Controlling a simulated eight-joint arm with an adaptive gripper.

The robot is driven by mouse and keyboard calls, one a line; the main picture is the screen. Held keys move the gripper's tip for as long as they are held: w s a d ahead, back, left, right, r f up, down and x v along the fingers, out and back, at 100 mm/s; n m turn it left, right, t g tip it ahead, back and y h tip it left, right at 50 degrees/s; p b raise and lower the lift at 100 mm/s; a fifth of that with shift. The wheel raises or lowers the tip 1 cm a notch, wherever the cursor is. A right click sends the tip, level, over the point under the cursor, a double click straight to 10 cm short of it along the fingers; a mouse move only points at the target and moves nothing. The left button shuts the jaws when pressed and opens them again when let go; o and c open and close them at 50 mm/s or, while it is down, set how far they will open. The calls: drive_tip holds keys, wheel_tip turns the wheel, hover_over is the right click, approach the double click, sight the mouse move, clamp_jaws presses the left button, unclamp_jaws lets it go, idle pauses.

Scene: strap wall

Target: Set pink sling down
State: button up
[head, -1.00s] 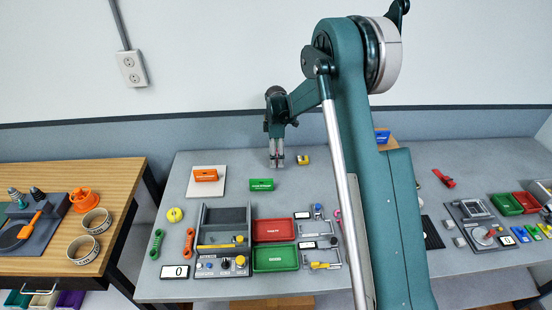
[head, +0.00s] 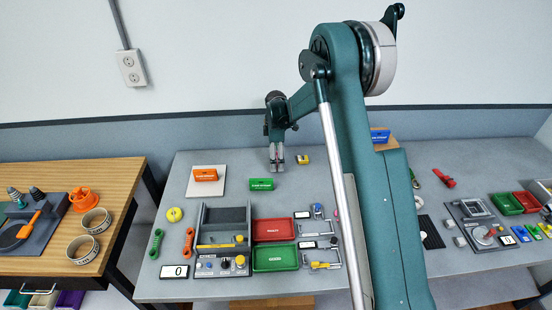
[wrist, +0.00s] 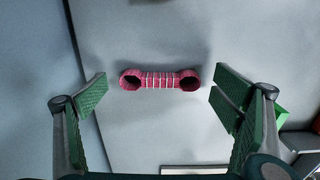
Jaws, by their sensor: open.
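The pink sling (wrist: 160,80), a ribbed pink band with pale stripes and a dark loop at each end, shows in the wrist view against the grey tabletop. It lies crosswise between the fingers of my gripper (wrist: 160,92), with a clear gap at each end. My gripper is open and touches neither end. In the head view my gripper (head: 277,164) points down over the back part of the grey table (head: 345,280). The sling cannot be made out there at the fingertips. Whether it rests fully flat is hard to tell.
A green block (head: 261,184) stands just in front of my gripper, and a yellow item (head: 303,160) lies to its right. An orange block (head: 205,175) on a white board (head: 193,193) is to the left. Trays and a control panel fill the front.

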drive_tip(key=shift+r, duration=0.1)
wheel_tip(320, 180, up, 12)
drive_tip(key=shift+p, duration=0.4)
idle(0.4)
idle(0.7)
